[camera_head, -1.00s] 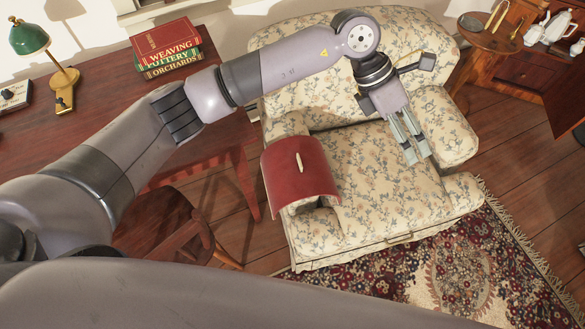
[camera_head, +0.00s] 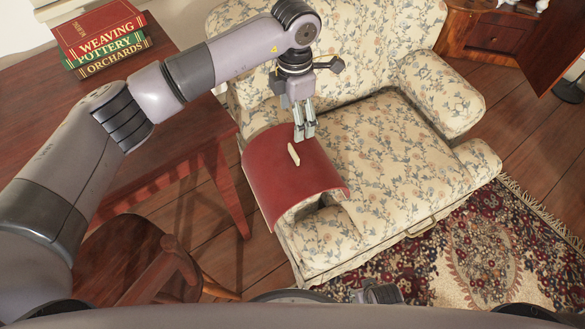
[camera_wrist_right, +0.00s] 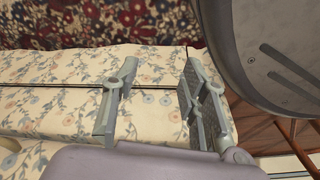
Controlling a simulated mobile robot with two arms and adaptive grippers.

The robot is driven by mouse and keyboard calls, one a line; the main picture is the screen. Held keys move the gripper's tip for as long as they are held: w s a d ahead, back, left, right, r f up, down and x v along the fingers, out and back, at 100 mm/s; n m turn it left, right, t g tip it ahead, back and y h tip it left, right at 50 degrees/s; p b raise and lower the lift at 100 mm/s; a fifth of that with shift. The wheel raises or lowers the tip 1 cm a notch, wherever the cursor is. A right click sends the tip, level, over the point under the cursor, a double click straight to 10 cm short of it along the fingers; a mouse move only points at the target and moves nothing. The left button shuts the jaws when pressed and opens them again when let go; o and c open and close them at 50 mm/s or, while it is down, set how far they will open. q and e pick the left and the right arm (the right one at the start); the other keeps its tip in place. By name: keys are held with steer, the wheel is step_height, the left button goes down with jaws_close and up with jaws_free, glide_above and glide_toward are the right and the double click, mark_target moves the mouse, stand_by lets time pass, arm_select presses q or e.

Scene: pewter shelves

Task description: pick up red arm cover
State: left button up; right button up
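The red arm cover (camera_head: 272,180) is draped over the left armrest of the floral sofa, curving down both sides, with a pale handle-like bar (camera_head: 293,154) on top. My left gripper (camera_head: 305,130), on the arm coming in from the left, points down just behind this bar. Its two fingers are apart with nothing visible between them; I cannot tell whether the tips touch the cover. My right gripper (camera_head: 378,292) is low in front of the sofa, mostly hidden by my body. In the right wrist view it is open and empty (camera_wrist_right: 155,95); the cover does not show there.
The floral sofa (camera_head: 400,150) has a clear seat. A wooden desk (camera_head: 150,170) with stacked books (camera_head: 105,40) stands at left, a wooden chair (camera_head: 130,255) before it. A patterned rug (camera_head: 490,250) lies in front, a wooden cabinet (camera_head: 490,35) at upper right.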

mark_target(294, 151)
arm_select(q)
step_height(294, 151, down, 9)
steer(key=shift+r, duration=0.1)
steer(key=f, duration=0.4)
steer(key=shift+s+f+b, duration=0.15)
steer(key=shift+s+b, duration=0.05)
steer(key=shift+b, duration=0.15)
steer(key=shift+f, duration=0.3)
steer(key=c, duration=0.5)
jaws_close()
arm_select(e)
steer(key=shift+w+a+r, duration=0.1)
steer(key=shift+w+r, duration=0.75)
steer(key=shift+r, duration=0.2)
